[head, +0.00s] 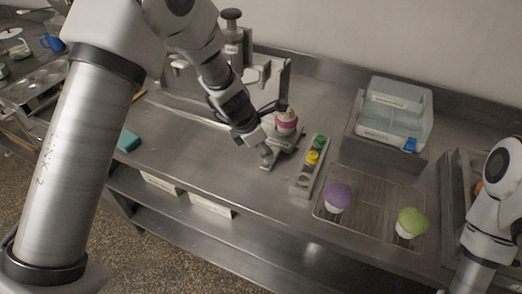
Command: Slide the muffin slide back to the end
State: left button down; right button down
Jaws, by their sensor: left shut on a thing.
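The muffin slide (292,143) is a small metal carriage on the steel counter in front of the dispenser stand (270,78). A muffin with a pink band and pale top (286,123) sits on it. My left gripper (264,150) reaches down from the upper left and is shut on the slide at its near left end. The fingertips are small and dark, so the exact grip point is hard to see. Part of the slide is hidden behind the gripper. My right arm shows at the right edge, but its gripper is out of view.
Right of the slide stands a narrow rack (300,183) with a green and a yellow item. A wire rack (367,222) holds a purple-topped muffin (338,196) and a green-topped muffin (411,222). A clear bin (395,112) stands behind. The counter left of the gripper is mostly clear.

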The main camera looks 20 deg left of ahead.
pick_arm(q)
jog(key=shift+s+d+f, duration=0.1)
jog(key=shift+s+f, duration=0.15)
jog(key=shift+f, duration=0.05)
jog(key=c, duration=1)
grip_release()
jog(key=shift+c, duration=0.2)
jog(key=shift+o, duration=1.1)
jog(key=shift+w+d, duration=0.2)
jog(key=shift+d, duration=0.05)
jog(key=shift+w+d, duration=0.2)
jog(key=shift+d, duration=0.05)
jog(key=v, duration=1.2)
pick_arm(e)
jog(key=shift+w+d+f, duration=0.1)
jog(key=shift+d, duration=0.1)
pick_arm(q)
jog(key=shift+w, duration=0.15)
